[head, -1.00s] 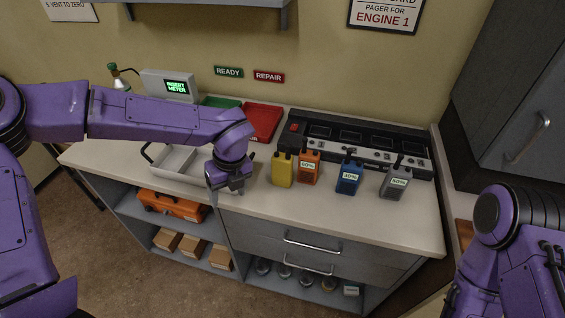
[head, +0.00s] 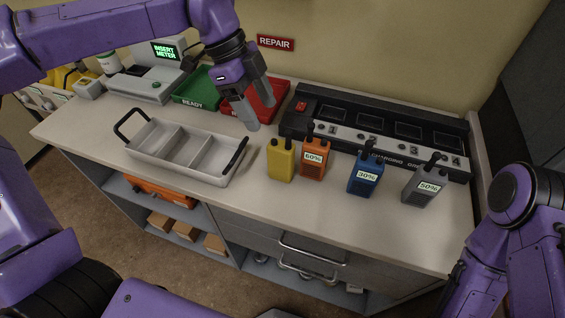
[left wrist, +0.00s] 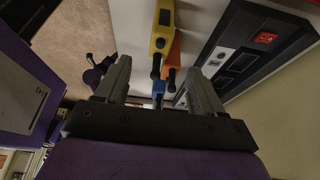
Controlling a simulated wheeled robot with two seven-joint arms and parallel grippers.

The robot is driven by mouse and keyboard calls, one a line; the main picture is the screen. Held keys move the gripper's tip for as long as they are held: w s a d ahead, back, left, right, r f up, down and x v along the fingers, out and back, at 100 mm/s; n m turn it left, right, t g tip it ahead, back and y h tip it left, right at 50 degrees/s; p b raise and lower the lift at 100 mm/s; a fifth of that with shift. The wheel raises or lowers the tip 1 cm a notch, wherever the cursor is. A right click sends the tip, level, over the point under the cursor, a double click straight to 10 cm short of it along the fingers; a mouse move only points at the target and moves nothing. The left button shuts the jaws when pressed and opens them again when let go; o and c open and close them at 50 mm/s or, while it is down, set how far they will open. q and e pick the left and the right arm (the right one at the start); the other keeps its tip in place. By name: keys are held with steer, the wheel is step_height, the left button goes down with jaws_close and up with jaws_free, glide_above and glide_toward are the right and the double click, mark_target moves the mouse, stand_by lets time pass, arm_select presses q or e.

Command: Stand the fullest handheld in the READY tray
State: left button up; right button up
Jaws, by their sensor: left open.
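The handhelds stand in a row on the counter in the head view: yellow (head: 281,164) with no readable label, orange (head: 313,165) reading 60%, blue (head: 364,175) reading 30%, grey (head: 424,186) reading 50%. The green READY tray (head: 190,98) lies at the back, left of the red tray. My left gripper (head: 258,115) is open and empty, pointing down above the counter in front of the red tray, behind and left of the yellow handheld. The left wrist view shows the yellow (left wrist: 161,35) and orange (left wrist: 172,62) handhelds beyond the open fingers. My right gripper is out of view.
A grey divided caddy (head: 182,150) with black handles stands on the counter's left part. A charger bank (head: 390,140) with several numbered bays runs along the back right. A meter console (head: 165,75) showing INSERT METER stands at the back left. The counter's front strip is clear.

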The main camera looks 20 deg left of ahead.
mark_target(281, 144)
arm_select(q)
steer(key=x, duration=0.4)
steer(key=w+p+x, duration=0.1)
steer(key=shift+d+f, duration=0.1)
steer(key=shift+f, duration=0.3)
steer(key=d+f+p, duration=0.1)
steer(key=f, duration=0.1)
steer(key=s+d+f+p, duration=0.1)
steer(key=f, duration=0.1)
steer(key=shift+s+d, duration=0.1)
steer(key=shift+d, duration=0.1)
steer(key=shift+d+f, duration=0.1)
steer(key=shift+f, duration=0.25)
steer(key=shift+r, duration=0.1)
steer(key=c, duration=1)
jaws_close()
steer(key=shift+r, duration=0.1)
